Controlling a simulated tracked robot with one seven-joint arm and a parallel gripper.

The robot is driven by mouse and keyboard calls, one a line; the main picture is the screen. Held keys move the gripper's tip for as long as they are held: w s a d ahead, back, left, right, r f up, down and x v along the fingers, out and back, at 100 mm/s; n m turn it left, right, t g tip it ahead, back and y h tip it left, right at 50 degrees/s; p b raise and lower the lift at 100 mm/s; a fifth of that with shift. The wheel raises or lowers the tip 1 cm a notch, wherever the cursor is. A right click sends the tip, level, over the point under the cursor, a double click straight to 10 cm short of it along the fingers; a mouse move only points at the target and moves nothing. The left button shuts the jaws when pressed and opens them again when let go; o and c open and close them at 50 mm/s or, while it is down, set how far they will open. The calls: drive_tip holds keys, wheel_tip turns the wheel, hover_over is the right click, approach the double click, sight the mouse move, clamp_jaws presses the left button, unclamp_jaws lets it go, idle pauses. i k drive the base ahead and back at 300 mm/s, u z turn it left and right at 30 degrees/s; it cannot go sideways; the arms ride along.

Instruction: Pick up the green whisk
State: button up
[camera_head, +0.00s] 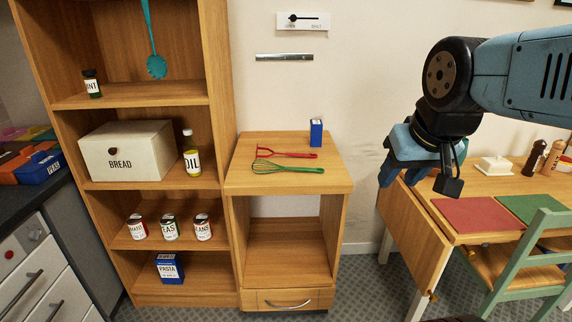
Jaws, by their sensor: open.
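The green whisk (290,168) lies flat on top of a small wooden cabinet (325,182), its wire end to the left and its handle to the right. A red utensil (287,154) lies just behind it, close to it. My gripper (386,182) hangs in the air to the right of the cabinet, apart from the whisk. It is open and nothing shows between its fingers, though the view of them is partly side-on.
A small blue box (316,132) stands at the cabinet top's back edge. A tall wooden shelf (222,90) with a bread box (128,150) and cans rises on the left. A drop-leaf table (415,215) and a green chair (520,265) stand at right.

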sight(281, 167)
drive_tip(key=z, duration=0.1)
drive_tip(key=i, duration=1)
drive_tip(key=u, duration=0.05)
